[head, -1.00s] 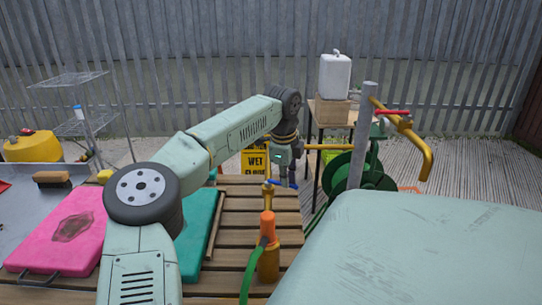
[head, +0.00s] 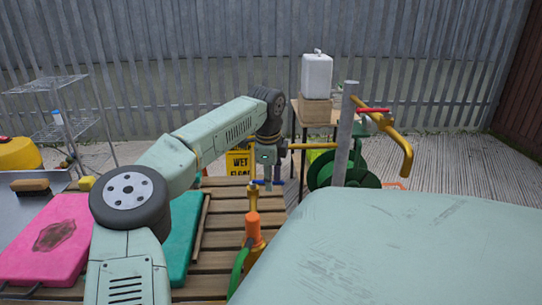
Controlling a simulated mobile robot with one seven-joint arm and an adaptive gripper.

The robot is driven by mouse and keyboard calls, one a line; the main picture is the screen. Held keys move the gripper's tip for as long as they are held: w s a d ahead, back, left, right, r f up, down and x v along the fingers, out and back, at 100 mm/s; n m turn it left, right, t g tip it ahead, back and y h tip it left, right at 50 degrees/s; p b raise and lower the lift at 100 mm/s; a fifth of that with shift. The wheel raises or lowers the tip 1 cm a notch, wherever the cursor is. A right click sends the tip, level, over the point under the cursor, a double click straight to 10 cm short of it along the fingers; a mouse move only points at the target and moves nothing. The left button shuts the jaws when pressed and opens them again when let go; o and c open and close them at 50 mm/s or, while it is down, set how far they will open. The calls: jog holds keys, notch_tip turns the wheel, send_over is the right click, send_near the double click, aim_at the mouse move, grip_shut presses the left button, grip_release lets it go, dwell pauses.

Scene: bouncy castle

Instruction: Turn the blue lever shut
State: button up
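The blue lever (head: 262,182) is small and sits on top of a brass valve (head: 253,201), which rises from an orange and brass fitting (head: 254,230) with a green hose, at the right part of the slatted wooden table (head: 219,250). The lever lies roughly level, pointing right in the picture. My gripper (head: 273,182) points down at the lever's right end, its dark fingers very close to it. I cannot tell whether they touch it. The fingers are too small and dark to show whether they are open or shut.
A grey post (head: 345,135) with a yellow pipe (head: 401,141) and a red lever (head: 373,110) stands to the right. Behind are a green hose reel (head: 325,171), a yellow wet-floor sign (head: 239,163) and a white canister (head: 317,76). Pink (head: 48,240) and teal (head: 180,240) boards lie left.

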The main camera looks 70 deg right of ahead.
notch_tip(320, 180, up, 12)
jog(key=a+p, duration=0.2)
jog(key=p, duration=0.4)
jog(key=shift+s, duration=0.4)
dwell(0.5)
jog(key=shift+a+r, duration=0.1)
notch_tip(320, 180, up, 12)
jog(key=a, duration=0.2)
jog(key=shift+s+a, duration=0.2)
jog(key=shift+f, duration=0.2)
jog(key=shift+c, duration=0.5)
